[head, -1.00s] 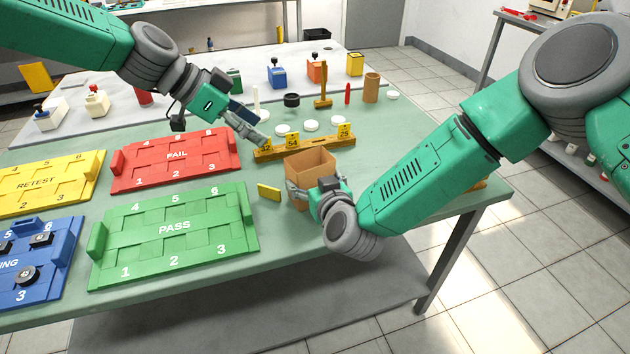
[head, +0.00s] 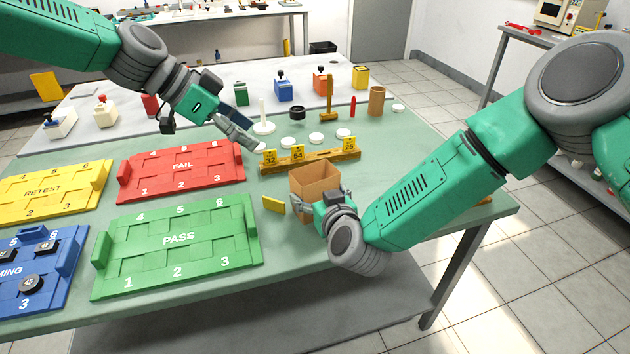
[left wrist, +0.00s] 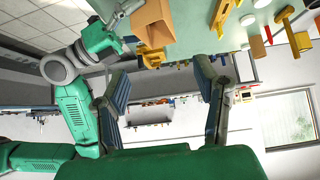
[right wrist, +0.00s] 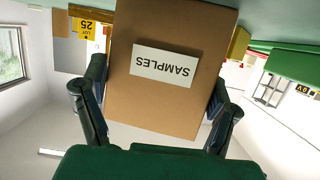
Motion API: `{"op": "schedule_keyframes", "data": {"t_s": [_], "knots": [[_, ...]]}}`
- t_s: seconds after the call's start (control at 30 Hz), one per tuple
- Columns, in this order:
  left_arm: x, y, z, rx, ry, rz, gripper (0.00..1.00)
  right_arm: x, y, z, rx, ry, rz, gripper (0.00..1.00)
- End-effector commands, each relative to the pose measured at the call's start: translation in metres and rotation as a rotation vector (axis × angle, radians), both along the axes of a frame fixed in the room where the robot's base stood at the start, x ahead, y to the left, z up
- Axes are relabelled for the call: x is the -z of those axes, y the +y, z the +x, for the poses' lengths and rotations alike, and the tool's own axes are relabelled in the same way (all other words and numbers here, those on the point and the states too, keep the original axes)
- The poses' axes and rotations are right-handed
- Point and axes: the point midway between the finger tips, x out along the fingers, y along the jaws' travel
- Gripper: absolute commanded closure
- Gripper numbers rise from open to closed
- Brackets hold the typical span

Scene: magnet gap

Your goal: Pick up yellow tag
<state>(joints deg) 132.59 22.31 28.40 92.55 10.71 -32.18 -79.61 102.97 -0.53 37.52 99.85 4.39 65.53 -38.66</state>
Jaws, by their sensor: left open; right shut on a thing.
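Yellow tags numbered 32 (head: 270,157), 54 (head: 297,154) and 25 (head: 348,143) stand along a wooden rail (head: 318,161). A plain yellow piece (head: 273,204) is beside the cardboard box (head: 316,177); I cannot tell whether it is a tag. My left gripper (head: 259,143) is open near the rail's left end, close to tag 32 in the head view. Its spread fingers (left wrist: 160,75) hold nothing. My right gripper (head: 318,203) is shut on the box. In the right wrist view the box, labelled SAMPLES (right wrist: 165,62), is between the fingers (right wrist: 157,105).
White discs (head: 316,137) lie behind the rail, with a white post (head: 263,118) further left. Green PASS (head: 178,238), red FAIL (head: 183,168) and yellow RETEST (head: 45,192) trays fill the left side. Bare table lies right of the rail (head: 400,150).

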Motion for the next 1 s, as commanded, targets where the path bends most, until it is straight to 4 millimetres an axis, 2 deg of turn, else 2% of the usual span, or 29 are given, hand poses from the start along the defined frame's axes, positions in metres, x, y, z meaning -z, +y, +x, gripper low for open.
{"op": "schedule_keyframes", "data": {"t_s": [0.47,0.57,0.6,0.77,1.0], "knots": [[0.0,0.0,0.0,0.0,0.0,0.0,0.44,0.001,0.0,0.0,0.0,0.003,-0.002,0.46],[0.001,0.0,0.0,0.006,-0.001,0.006,0.71,0.001,0.0,0.0,0.0,0.003,-0.002,0.46],[0.003,-0.002,0.001,0.02,-0.003,0.018,0.71,0.001,0.0,0.0,0.0,0.003,-0.002,0.46],[0.024,-0.013,0.008,0.182,-0.026,0.168,0.71,0.001,0.0,0.0,0.0,0.003,-0.002,0.46],[0.065,-0.027,0.023,0.522,-0.044,0.543,0.71,0.001,-0.001,-0.001,-0.001,0.002,0.0,0.46]]}}
